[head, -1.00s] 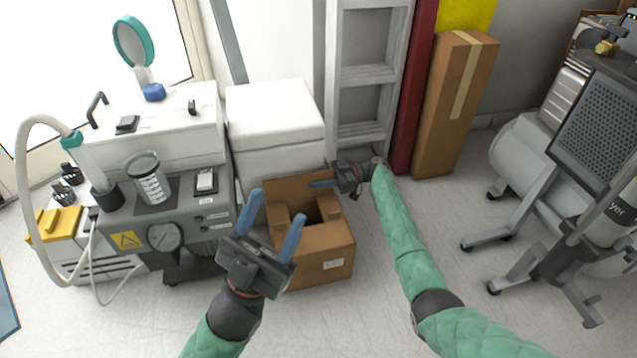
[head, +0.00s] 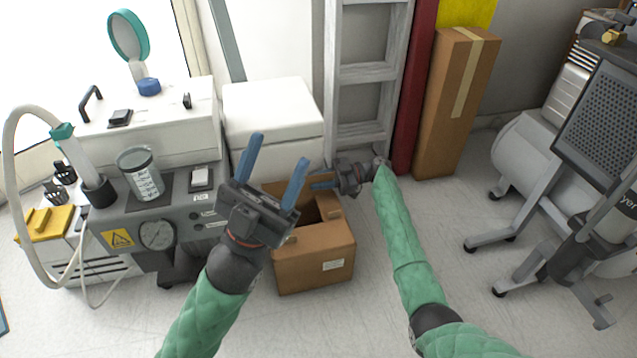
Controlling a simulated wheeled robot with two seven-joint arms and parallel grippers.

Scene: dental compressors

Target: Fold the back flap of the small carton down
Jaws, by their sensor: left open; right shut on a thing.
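The small carton (head: 312,262) is an open brown cardboard box with a white label, standing on the floor at the centre. Its back flap (head: 274,189) is raised at the far side and partly hidden by my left gripper. The opening is dark, and a side flap shows at the right. My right gripper (head: 313,184) reaches in from the right and is shut on the right part of the back flap. My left gripper (head: 279,148) is open and empty, its blue fingers pointing up in the picture in front of the carton's left part.
A white box (head: 270,110) stands behind the carton, and a grey ladder (head: 362,73) leans behind it. The grey compressor unit (head: 185,235) is close on the left. A tall carton (head: 456,100) stands at the back right.

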